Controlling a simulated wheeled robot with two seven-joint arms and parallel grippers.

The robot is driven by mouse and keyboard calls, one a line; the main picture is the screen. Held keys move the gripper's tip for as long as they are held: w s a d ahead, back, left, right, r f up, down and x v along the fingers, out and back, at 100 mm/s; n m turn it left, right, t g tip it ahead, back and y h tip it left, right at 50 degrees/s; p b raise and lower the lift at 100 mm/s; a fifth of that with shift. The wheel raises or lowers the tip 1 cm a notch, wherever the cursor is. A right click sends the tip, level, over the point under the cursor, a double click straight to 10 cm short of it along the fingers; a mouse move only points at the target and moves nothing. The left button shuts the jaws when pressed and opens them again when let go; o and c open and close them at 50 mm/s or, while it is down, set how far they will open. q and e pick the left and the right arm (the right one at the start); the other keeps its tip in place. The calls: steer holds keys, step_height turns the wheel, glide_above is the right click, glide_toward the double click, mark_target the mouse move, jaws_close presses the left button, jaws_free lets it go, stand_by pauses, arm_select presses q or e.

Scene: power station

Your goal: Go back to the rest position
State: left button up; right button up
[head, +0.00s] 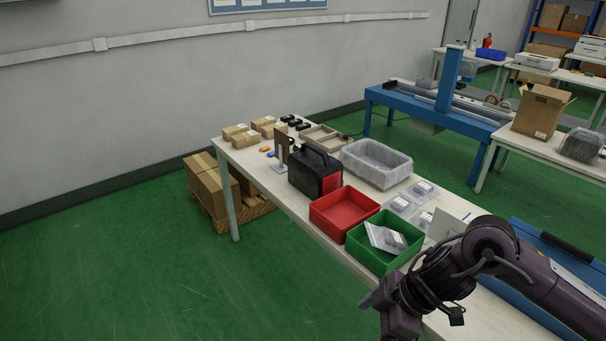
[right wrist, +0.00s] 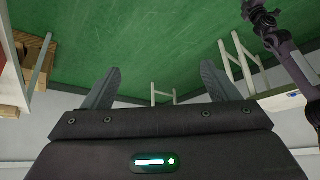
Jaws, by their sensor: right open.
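My right arm (head: 490,250) comes in from the right in the head view, bent over the near right end of the work table. Its wrist hangs past the table's front edge, near the green bin. In the right wrist view my right gripper (right wrist: 162,88) has its two fingers wide apart with nothing between them. The green floor and table legs show beyond the fingers. My left gripper is not seen in the head view. A dark purple arm link, which looks like mine, shows at the upper right of the right wrist view.
The work table (head: 262,178) holds a green bin (head: 356,251) with a clear package, a red bin (head: 325,218), a black case (head: 303,174), a grey tub (head: 390,180) and small cartons. Boxes (head: 207,187) sit on a pallet behind. Floor (head: 130,270) at left is clear.

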steer(key=w+a+f+m+t+y, duration=0.3)
steer(key=w+f+m+t, duration=0.15)
steer(key=w+f, duration=0.75)
steer(key=s+d+f+m+t+h, duration=0.1)
steer(key=s+d+f+m+h, duration=0.15)
steer(key=f, duration=0.75)
steer(key=s+d+f+m+h, duration=0.1)
steer(key=s+d+f+m, duration=0.25)
steer(key=f, duration=0.55)
steer(key=s+d+f+m+g+h, duration=0.1)
steer(key=s+d+f+h, duration=0.15)
steer(key=s+f, duration=0.6)
steer(key=s+d+f+m+g+h, duration=0.1)
steer(key=s+d+f, duration=0.2)
steer(key=s+f, duration=0.55)
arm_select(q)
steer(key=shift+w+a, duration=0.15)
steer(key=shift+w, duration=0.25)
arm_select(e)
steer(key=s+d+f+g+h, duration=0.1)
steer(key=s+f, duration=0.2)
steer(key=s, duration=0.8)
steer(key=s+d+f+m+g+h, duration=0.1)
steer(key=s+f+g, duration=0.1)
steer(key=s, duration=0.9)
steer(key=shift+f, duration=0.4)
